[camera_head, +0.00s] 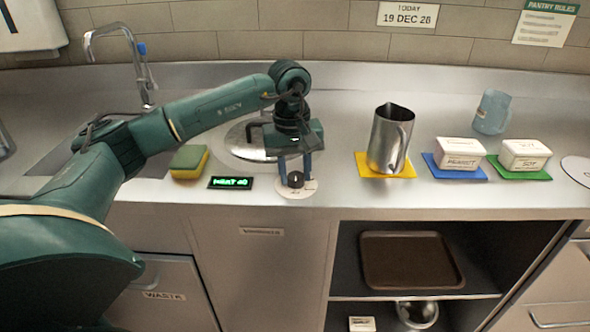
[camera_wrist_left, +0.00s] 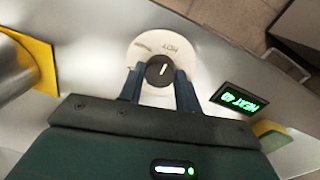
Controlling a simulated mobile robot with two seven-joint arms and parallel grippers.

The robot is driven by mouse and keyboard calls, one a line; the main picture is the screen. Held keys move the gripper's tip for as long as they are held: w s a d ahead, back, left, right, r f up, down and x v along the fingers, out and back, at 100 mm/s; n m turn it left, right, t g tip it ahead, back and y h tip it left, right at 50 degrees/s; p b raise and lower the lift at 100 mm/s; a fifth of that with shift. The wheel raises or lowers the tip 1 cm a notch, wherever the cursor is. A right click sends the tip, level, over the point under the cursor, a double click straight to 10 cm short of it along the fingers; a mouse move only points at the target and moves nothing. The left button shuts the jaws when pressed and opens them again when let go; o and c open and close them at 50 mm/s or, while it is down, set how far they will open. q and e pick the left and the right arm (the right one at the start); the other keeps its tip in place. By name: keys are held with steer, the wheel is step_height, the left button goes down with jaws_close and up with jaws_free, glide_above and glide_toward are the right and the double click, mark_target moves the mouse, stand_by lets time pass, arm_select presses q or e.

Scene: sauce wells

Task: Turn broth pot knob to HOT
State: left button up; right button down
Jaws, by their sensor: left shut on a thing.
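The broth pot knob (camera_head: 296,180) is a small dark round knob on a pale dial plate (camera_head: 308,187) near the counter's front edge. In the left wrist view the knob (camera_wrist_left: 160,71) has a white pointer line, and the dial plate (camera_wrist_left: 148,44) carries the word HOT and other small lettering. My left gripper (camera_head: 295,178) points down with its two fingers on either side of the knob, shut on it. A small display (camera_head: 231,183) left of the dial shows green text, which reads HEAT 40 in the left wrist view (camera_wrist_left: 239,98). My right gripper is not in view.
A round metal lid or pot (camera_head: 243,143) sits behind my arm. A yellow-green sponge (camera_head: 189,162) lies left. A steel pitcher (camera_head: 391,140) stands on a yellow mat (camera_head: 362,165) to the right. Two labelled white tubs (camera_head: 460,152) stand on blue and green mats farther right.

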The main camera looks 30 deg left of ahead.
mark_target(292, 176)
arm_select(q)
steer(key=o, duration=1)
steer(key=shift+c, duration=0.2)
steer(key=shift+r, duration=0.1)
step_height(292, 176, up, 13)
steer(key=shift+s+a, duration=0.2)
steer(key=shift+s, duration=0.05)
